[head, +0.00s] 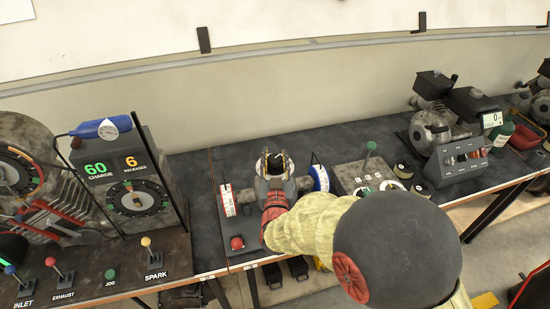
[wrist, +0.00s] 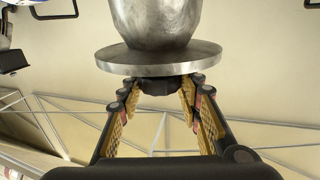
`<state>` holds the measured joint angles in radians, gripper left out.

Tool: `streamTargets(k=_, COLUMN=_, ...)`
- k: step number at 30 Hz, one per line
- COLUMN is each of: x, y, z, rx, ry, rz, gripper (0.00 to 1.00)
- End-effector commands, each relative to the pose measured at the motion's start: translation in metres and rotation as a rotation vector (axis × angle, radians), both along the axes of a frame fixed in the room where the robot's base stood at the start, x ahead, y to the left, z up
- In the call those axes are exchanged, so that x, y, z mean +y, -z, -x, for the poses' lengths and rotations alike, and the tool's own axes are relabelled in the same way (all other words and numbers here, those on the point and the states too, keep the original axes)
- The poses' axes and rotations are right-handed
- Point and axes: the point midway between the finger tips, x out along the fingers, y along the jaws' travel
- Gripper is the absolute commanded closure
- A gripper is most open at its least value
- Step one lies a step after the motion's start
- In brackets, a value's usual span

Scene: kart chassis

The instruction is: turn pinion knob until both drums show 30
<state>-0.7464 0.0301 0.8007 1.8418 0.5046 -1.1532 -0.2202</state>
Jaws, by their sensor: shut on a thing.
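My gripper (head: 275,160) is at the grey steering unit in the middle of the bench in the head view. In the wrist view my gripper (wrist: 160,90) has its fingertips at both sides of a small black knob (wrist: 157,86), shut on it. The knob sits against a round metal flange (wrist: 160,60) with a rounded metal body behind it. A white drum with red marks (head: 227,200) stands left of my gripper. A blue-and-white drum (head: 319,178) stands on the right. The numbers on both drums are too small to read.
A red button (head: 237,242) is in front of the white drum. An engine stand with a display (head: 112,168) and several levers is on the left. A grey control box (head: 465,158) is farther right.

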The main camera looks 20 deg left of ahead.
Motion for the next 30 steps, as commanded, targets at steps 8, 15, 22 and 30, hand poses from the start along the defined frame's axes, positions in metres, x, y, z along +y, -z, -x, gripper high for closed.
streamTargets(k=8, x=0.0002, y=0.0, z=0.0001, rx=0.0, ry=0.002, rz=0.0, gripper=0.91)
streamTargets(k=15, x=0.0017, y=-0.001, z=0.0005, rx=-0.002, ry=0.051, rz=-0.002, gripper=0.91)
streamTargets(k=22, x=0.003, y=0.0001, z=0.001, rx=0.001, ry=0.192, rz=-0.001, gripper=0.91)
streamTargets(k=30, x=0.0036, y=-0.0013, z=0.0006, rx=0.001, ry=0.442, rz=0.001, gripper=0.91)
